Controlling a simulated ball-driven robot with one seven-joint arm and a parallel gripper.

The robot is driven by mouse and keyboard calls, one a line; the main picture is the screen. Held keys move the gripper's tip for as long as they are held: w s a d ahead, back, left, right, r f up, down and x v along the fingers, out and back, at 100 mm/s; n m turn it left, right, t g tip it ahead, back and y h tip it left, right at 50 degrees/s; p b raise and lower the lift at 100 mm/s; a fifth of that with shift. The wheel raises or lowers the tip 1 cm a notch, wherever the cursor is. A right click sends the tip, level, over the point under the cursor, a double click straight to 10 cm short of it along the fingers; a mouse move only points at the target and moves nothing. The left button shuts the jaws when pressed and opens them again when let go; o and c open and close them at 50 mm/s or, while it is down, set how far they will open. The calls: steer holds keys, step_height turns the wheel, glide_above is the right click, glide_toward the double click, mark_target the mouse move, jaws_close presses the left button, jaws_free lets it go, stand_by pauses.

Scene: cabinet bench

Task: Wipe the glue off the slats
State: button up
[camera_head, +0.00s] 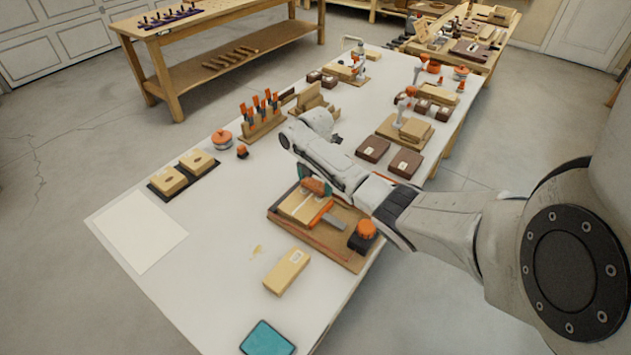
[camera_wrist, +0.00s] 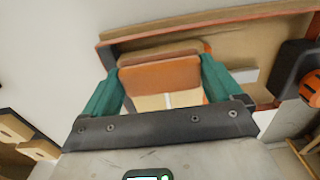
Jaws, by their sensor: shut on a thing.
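My gripper (camera_head: 314,184) is over the work board (camera_head: 278,213) in the head view. In the wrist view its teal fingers (camera_wrist: 160,68) are shut on an orange-brown block (camera_wrist: 160,75), gripping its two sides. The light wooden slats (camera_head: 297,206) lie on the board under the block; they show in part in the wrist view (camera_wrist: 145,102).
A loose wooden block (camera_head: 287,271), a teal pad (camera_head: 267,338) and a white sheet (camera_head: 137,233) lie nearer.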

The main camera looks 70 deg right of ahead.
mark_target(303, 203)
steer(key=shift+f+b, duration=0.3)
steer(key=shift+f, duration=0.15)
stand_by(0.4)
steer(key=shift+w+a+r+p, duration=0.1)
steer(key=shift+w+a+p, duration=0.05)
steer(key=shift+a+p, duration=0.3)
steer(key=shift+w+a+r+p, duration=0.1)
steer(key=shift+a+p, duration=0.3)
steer(key=shift+w+a+f+p, duration=0.15)
steer(key=shift+a+p, duration=0.3)
steer(key=shift+a, duration=0.35)
steer(key=shift+w+a+f+p, duration=0.1)
steer(key=shift+w+a+p, duration=0.1)
steer(key=shift+a+p, duration=0.45)
steer(key=shift+w+a+f+p, duration=0.15)
steer(key=shift+a+p, duration=0.15)
steer(key=shift+a, duration=0.65)
steer(key=shift+w+a+r+p, duration=0.1)
steer(key=shift+w+a, duration=0.05)
steer(key=shift+a, duration=0.5)
steer(key=shift+w+a+r+p, duration=0.1)
steer(key=shift+w+a, duration=0.1)
steer(key=shift+a, duration=0.45)
steer(key=shift+w+a+r+p, duration=0.1)
steer(key=shift+w+a, duration=0.05)
steer(key=shift+a, duration=0.5)
steer(key=shift+d, duration=0.2)
